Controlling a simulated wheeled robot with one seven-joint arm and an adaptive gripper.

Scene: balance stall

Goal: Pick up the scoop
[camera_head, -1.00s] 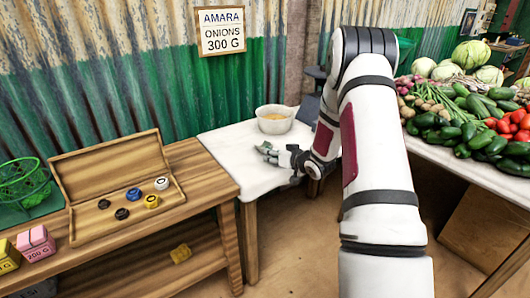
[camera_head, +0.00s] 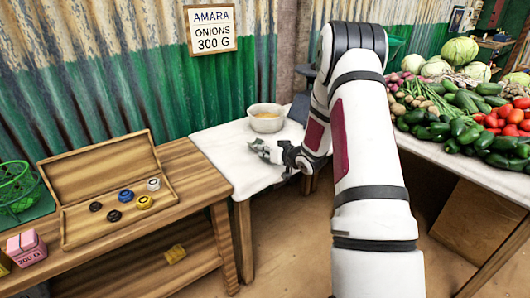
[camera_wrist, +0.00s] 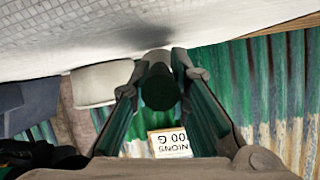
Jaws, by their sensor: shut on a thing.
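My gripper (camera_head: 262,150) is low over the white-covered table (camera_head: 226,143), to the front of the bowl. In the wrist view my gripper (camera_wrist: 160,85) has its two fingertips on either side of a dark green round-ended piece (camera_wrist: 160,90) with a grey part behind it. This piece looks like the scoop's handle end, and the gripper is shut on it. The rest of the scoop is hidden or too small to make out. In the head view it cannot be told apart from the fingers.
A pale bowl (camera_head: 267,120) with orange contents stands just behind my gripper. A wooden bench with an open box (camera_head: 100,218) of small weights is at left. A vegetable stall (camera_head: 455,172) is at right. A corrugated wall (camera_head: 120,75) closes the back.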

